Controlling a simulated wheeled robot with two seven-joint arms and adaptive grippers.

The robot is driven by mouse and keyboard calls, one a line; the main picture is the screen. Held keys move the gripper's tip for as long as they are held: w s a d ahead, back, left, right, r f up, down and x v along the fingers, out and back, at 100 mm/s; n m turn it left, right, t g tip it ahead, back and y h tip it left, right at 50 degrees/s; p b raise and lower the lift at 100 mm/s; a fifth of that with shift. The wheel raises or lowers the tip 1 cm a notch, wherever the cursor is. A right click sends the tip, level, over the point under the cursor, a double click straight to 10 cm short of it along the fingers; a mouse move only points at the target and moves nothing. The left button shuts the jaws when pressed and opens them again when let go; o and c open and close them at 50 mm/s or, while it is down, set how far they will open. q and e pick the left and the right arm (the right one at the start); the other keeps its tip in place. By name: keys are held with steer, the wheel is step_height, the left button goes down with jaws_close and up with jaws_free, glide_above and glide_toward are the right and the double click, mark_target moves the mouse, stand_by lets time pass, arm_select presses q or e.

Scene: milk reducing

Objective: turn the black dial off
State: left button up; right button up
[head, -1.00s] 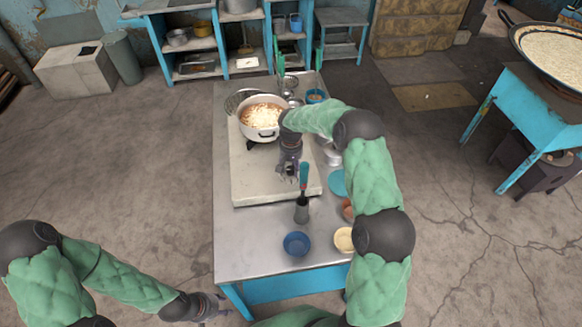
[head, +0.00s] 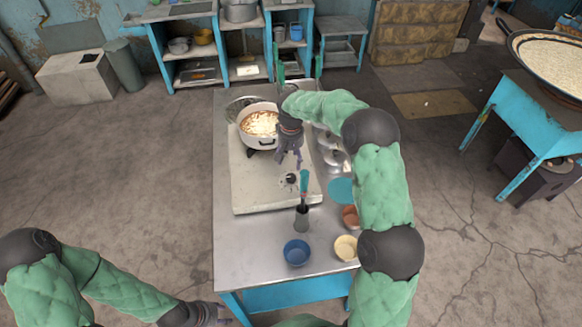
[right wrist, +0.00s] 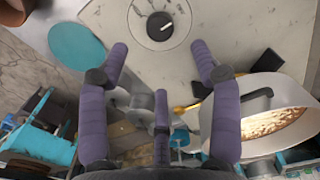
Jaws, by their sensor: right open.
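The black dial (head: 290,179) is on the pale stove top (head: 245,190), in front of the pot. In the right wrist view, the dial (right wrist: 160,26) is a round black knob on a white ring with a short white mark. My right gripper (head: 288,162) is just behind the dial in the head view, apart from it. Its purple fingers (right wrist: 160,58) are spread open and empty, with the dial beyond the tips. My left gripper (head: 222,313) is low at the left, beside the table's front corner. Its fingers are too small to read.
A white pot (head: 258,139) of food stands behind the dial at the left. A dark holder (head: 301,219) with a teal-handled utensil stands close in front. A blue bowl (head: 297,252), a cream bowl (head: 346,247) and a teal disc (head: 340,191) lie nearby.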

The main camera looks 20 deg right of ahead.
steer(key=shift+r, duration=1.3)
